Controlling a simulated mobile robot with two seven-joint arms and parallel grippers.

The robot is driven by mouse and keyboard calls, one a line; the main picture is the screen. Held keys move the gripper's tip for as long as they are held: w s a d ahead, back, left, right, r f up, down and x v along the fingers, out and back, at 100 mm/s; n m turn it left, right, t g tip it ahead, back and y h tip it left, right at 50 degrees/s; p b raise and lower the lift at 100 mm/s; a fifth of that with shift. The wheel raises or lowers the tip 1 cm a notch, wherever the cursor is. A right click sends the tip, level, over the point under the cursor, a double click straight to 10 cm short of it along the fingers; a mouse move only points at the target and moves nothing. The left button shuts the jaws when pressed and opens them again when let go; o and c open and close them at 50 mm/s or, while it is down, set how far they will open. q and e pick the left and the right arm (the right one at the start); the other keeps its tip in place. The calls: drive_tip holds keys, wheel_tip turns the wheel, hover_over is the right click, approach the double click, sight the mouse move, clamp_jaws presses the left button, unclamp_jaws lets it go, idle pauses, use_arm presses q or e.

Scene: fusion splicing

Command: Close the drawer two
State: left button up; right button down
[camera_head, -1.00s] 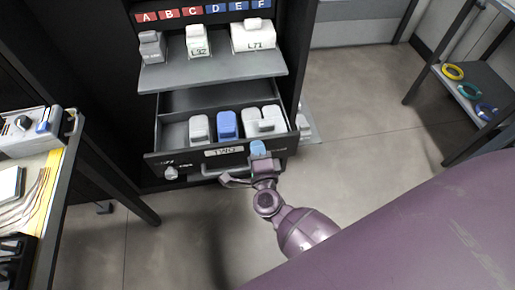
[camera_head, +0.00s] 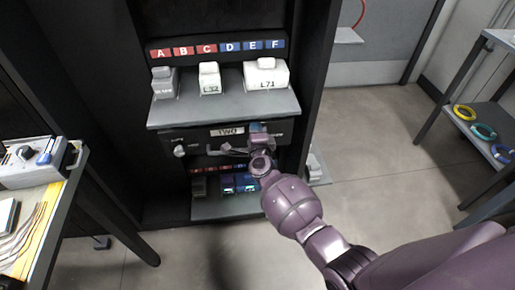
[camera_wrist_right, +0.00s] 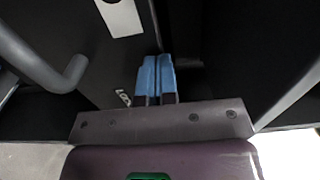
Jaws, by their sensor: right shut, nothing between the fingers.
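Drawer two is pushed into the black cabinet, and its dark front (camera_head: 197,137) with the "TWO" label sits just under the grey shelf. No drawer interior shows. My right gripper (camera_head: 256,129) is at the right part of the drawer front, beside the handle (camera_head: 226,150). In the right wrist view, the shut blue fingertips (camera_wrist_right: 156,76) point at the dark front, with nothing between them. The grey handle (camera_wrist_right: 40,62) curves at the left there, apart from the fingers, and the white label (camera_wrist_right: 120,16) is above. Whether the fingertips touch the front I cannot tell. My left gripper is out of view.
The grey shelf (camera_head: 225,106) above holds white labelled boxes (camera_head: 266,77). A lower shelf (camera_head: 226,208) holds small dark devices. A workbench (camera_head: 50,212) stands at the left and a rack with coloured rings (camera_head: 483,131) at the right. The floor between is clear.

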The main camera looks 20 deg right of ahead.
drive_tip(key=x, duration=0.3)
drive_tip(key=b+x, duration=0.1)
drive_tip(key=x, duration=0.2)
drive_tip(key=b+x, duration=0.1)
drive_tip(key=x, duration=0.2)
drive_tip(key=shift+f, duration=0.35)
drive_tip(key=shift+w+d+r, duration=0.15)
drive_tip(key=shift+w, duration=0.3)
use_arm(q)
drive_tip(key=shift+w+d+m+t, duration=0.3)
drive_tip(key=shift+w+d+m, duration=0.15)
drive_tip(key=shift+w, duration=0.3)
use_arm(e)
drive_tip(key=shift+w+r, duration=0.1)
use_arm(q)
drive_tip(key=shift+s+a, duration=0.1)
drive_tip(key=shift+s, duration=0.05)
